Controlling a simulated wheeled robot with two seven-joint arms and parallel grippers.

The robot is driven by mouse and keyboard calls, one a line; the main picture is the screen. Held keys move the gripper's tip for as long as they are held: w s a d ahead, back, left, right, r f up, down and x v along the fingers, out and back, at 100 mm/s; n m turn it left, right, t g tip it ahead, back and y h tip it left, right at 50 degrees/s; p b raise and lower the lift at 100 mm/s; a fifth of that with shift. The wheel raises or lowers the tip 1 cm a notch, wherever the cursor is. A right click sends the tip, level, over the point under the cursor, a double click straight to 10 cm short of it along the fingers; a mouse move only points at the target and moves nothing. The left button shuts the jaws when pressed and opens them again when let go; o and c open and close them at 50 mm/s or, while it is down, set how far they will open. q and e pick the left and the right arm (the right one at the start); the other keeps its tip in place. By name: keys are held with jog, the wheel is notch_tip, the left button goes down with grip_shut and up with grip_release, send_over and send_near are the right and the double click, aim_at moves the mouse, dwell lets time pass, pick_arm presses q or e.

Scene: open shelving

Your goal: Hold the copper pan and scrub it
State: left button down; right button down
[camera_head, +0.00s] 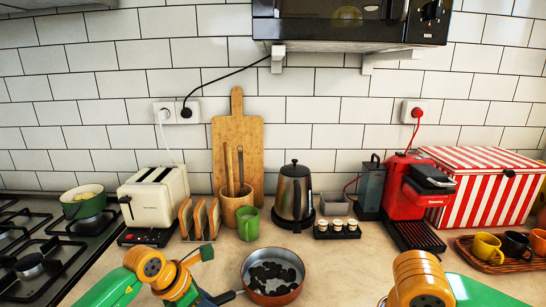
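The copper pan (286,297) rests on the counter at the bottom centre, with dark black patches across its grey inside. Its dark handle (226,296) points left towards my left arm. My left gripper (205,296) is low at the bottom edge, by the end of the handle. Its fingers are partly hidden, and I cannot tell whether they close on the handle. My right arm comes in at the bottom right, but its gripper is out of view. I cannot make out a scrubbing tool.
A green mug (248,224), a kettle (294,197) and a rack of small jars (337,229) stand behind the pan. A toast rack (199,219) and toaster (155,201) are left, beside the stove (35,268). A red coffee machine (412,190) is right.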

pick_arm(q)
jog(key=c, duration=0.6)
grip_release()
